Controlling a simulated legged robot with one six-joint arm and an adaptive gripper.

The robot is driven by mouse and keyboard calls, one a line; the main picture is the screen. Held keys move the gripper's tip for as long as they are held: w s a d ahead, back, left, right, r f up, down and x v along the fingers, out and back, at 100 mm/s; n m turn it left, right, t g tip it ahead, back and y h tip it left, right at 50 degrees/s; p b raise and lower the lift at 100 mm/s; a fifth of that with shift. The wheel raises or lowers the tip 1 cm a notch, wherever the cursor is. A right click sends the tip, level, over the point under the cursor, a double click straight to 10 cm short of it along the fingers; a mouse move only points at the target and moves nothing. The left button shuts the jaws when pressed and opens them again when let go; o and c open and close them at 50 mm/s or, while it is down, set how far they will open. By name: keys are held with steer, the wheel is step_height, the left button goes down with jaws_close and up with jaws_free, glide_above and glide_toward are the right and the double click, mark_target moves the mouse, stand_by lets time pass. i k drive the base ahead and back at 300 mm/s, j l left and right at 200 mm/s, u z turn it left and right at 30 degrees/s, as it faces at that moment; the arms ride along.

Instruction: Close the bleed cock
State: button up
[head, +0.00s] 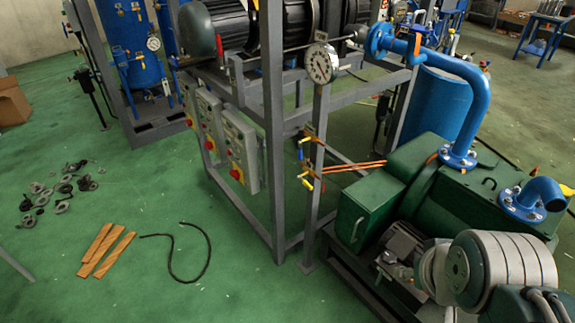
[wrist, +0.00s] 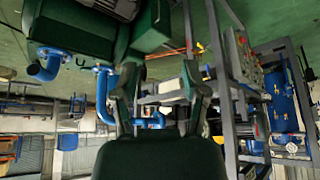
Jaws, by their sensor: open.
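Small cocks with coloured handles sit on a grey post below a round white gauge (head: 321,63) in the head view. An upper cock (head: 304,141) has a yellow handle and a red part. A lower pair of cocks (head: 308,180) has yellow and red handles, with orange tubes (head: 355,167) running right to the green pump. I cannot tell which is the bleed cock. A yellow handle (wrist: 200,47) shows small in the wrist view, beyond the right finger. My gripper (wrist: 159,70) is open and empty, apart from the cocks; its fingers are out of the head view.
The green pump (head: 415,200) and its blue pipe (head: 478,100) stand right of the post. Grey control boxes (head: 240,150) hang on the frame to its left. Wooden strips (head: 105,250), a black hose (head: 190,250) and loose parts lie on the green floor at left.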

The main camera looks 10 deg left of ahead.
mark_target(305, 183)
steer(key=i+j, duration=0.9)
steer(key=j, duration=0.15)
steer(key=i+j+z, duration=0.15)
steer(key=j+z, duration=0.15)
